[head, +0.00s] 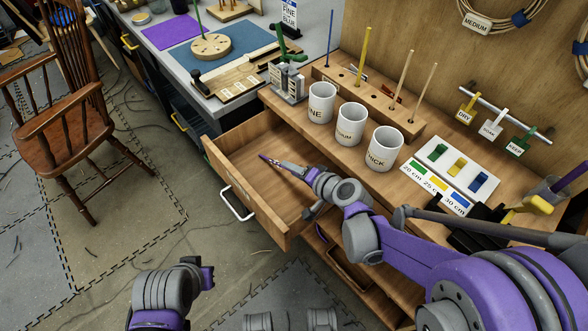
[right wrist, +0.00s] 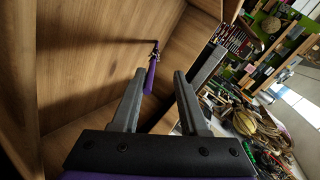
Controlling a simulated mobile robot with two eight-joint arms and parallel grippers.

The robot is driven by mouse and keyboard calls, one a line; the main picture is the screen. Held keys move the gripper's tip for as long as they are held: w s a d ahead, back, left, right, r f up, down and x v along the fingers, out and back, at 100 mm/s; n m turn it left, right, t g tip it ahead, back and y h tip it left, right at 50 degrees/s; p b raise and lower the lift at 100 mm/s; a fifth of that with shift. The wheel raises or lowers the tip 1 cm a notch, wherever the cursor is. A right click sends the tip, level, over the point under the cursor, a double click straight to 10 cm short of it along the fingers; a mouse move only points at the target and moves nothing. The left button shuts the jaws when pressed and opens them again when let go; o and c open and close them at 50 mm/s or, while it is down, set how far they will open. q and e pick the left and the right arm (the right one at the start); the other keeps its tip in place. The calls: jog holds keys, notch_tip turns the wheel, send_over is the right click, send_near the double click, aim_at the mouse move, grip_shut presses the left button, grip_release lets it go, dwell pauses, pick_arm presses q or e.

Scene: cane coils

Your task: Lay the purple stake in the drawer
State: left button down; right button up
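The purple stake (right wrist: 152,75) shows in the right wrist view just beyond and between my fingertips, nearer the left finger. It is over or in the open wooden drawer (head: 232,172); I cannot tell whether it rests on the bottom. A dark shadow runs across the wood from its far end. In the head view a thin purple piece (head: 266,159) shows at the tip of my right gripper (head: 287,168), inside the drawer. In the right wrist view my right gripper (right wrist: 160,76) has its two fingers apart, with no clear contact on the stake. My left gripper cannot be made out; only left arm links show.
The bench top above the drawer carries white cups (head: 351,124), a wooden rack with upright rods (head: 366,97) and a board with coloured blocks (head: 455,163). A wooden chair (head: 50,125) stands at left. The floor before the drawer is mostly clear.

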pick_arm(q)
notch_tip(320, 180, up, 3)
jog(key=shift+f+p, duration=0.2)
jog(key=shift+p, duration=0.9)
pick_arm(e)
jog(key=v, duration=1)
jog(key=shift+s+d+r, duration=0.15)
jog(key=shift+s+d, duration=0.05)
jog(key=shift+s, duration=0.15)
jog(key=shift+s, duration=0.1)
jog(key=s+d+f+n+g+h, duration=0.1)
jog(key=s+d+n+g+h, duration=0.25)
jog(key=s, duration=0.55)
jog(key=s+d+f+n+g+h, duration=0.1)
jog(key=s+d+n+g+h, duration=0.25)
jog(key=s, duration=0.55)
pick_arm(q)
notch_tip(320, 180, up, 13)
jog(key=w+p, duration=0.2)
jog(key=p, duration=1)
jog(key=shift+r+t, duration=0.15)
jog(key=shift+t, duration=0.15)
pick_arm(e)
notch_tip(320, 180, up, 13)
jog(key=w+d+t, duration=0.1)
jog(key=w+t, duration=0.1)
jog(key=shift+w+m+t, duration=0.25)
jog(key=shift+m+t, duration=0.05)
